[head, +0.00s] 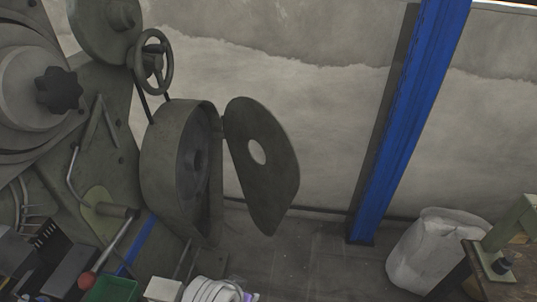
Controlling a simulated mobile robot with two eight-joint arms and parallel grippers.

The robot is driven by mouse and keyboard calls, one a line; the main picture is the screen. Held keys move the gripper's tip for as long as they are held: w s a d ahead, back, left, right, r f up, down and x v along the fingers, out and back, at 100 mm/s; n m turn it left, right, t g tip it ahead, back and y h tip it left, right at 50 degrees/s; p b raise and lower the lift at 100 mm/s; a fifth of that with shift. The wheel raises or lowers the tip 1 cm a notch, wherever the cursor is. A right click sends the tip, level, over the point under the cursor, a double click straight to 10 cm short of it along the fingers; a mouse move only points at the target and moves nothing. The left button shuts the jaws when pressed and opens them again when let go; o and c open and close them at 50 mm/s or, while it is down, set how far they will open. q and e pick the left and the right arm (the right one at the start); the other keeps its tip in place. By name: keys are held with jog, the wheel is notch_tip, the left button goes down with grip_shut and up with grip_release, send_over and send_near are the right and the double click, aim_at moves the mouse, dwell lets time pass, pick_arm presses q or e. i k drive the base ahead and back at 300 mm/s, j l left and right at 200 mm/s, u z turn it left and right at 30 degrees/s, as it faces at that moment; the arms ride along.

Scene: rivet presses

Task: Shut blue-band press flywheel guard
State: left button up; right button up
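The press (110,165) with a blue band (138,246) low on its body fills the left side of the head view. Its round flywheel housing (158,165) is open on the right side, with a dark flywheel (193,160) showing inside. The flywheel guard (275,175) is a dark teardrop-shaped plate with a round hole. It stands swung out to the right of the housing, joined near the housing's upper right edge. Neither of my grippers shows clearly in the view, and nothing is seen touching the guard.
A handwheel (153,62) sits above the housing. A red-knobbed lever (88,280) and a green bin (112,290) are at lower left. A blue post (408,125), a white sack (435,250) and a bench-top green device (505,235) stand to the right. Floor (300,245) below the guard is clear.

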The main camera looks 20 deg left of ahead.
aim_at(270, 189)
jog(key=i+u, duration=0.35)
jog(key=i+l+u, duration=0.25)
jog(key=i+u, duration=0.15)
jog(key=i+l+u, duration=0.55)
jog(key=u, duration=0.15)
jog(key=i+l+u, duration=0.15)
jog(key=u, duration=0.25)
jog(key=i+l+u, duration=0.1)
jog(key=l+u, duration=0.25)
jog(key=i+l+u, duration=0.1)
jog(key=l+u, duration=0.25)
jog(key=l, duration=0.15)
jog(key=l+u, duration=0.3)
jog(key=l, duration=0.2)
jog(key=k+l, duration=0.2)
jog(key=k, duration=0.2)
jog(key=i+j, duration=0.1)
jog(key=j, duration=0.2)
